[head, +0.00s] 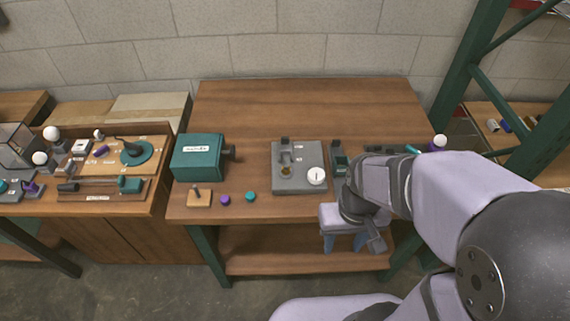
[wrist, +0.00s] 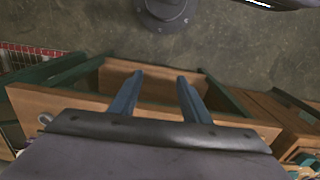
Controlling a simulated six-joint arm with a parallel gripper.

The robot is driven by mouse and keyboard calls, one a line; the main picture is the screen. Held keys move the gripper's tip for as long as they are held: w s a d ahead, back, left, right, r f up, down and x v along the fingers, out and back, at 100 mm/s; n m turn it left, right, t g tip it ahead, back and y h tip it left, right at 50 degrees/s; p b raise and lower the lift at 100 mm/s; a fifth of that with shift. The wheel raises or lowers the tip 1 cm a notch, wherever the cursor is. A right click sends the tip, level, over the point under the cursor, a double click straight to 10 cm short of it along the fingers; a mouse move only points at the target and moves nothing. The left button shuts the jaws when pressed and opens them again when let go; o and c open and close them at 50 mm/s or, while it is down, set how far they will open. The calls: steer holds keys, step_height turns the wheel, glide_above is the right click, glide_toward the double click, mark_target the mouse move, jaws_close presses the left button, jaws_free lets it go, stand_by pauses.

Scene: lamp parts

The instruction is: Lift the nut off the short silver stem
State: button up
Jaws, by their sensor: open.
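My gripper (head: 343,245) hangs at the front edge of the wooden table, its two blue fingers apart and empty. In the wrist view my gripper (wrist: 158,88) is also open, with only the table's wood and the floor beyond its fingers. A small wooden block (head: 205,200) with a short dark grey upright stem (head: 196,190) sits at the table's front left, well left of my gripper. It may be the stem in question, but it is too small to make out a nut on it.
A purple knob (head: 225,200) and a teal knob (head: 250,196) lie right of the block. Behind them stands a teal box (head: 198,163). A grey fixture plate (head: 290,185) with a white dial (head: 316,176) is near my arm. The table's back is clear.

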step_height(320, 180, down, 2)
steer(key=s+a+n+g, duration=0.1)
steer(key=s+a, duration=0.1)
steer(key=m+t+h, duration=0.1)
steer(key=m+t, duration=0.2)
steer(key=t, duration=0.2)
glide_toward(286, 169)
steer(key=shift+f+m+t+p, duration=0.3)
steer(key=shift+m+p, duration=0.1)
steer(key=shift+f, duration=0.1)
steer(key=shift+p+x, duration=0.85)
steer(key=shift+x, duration=2.7)
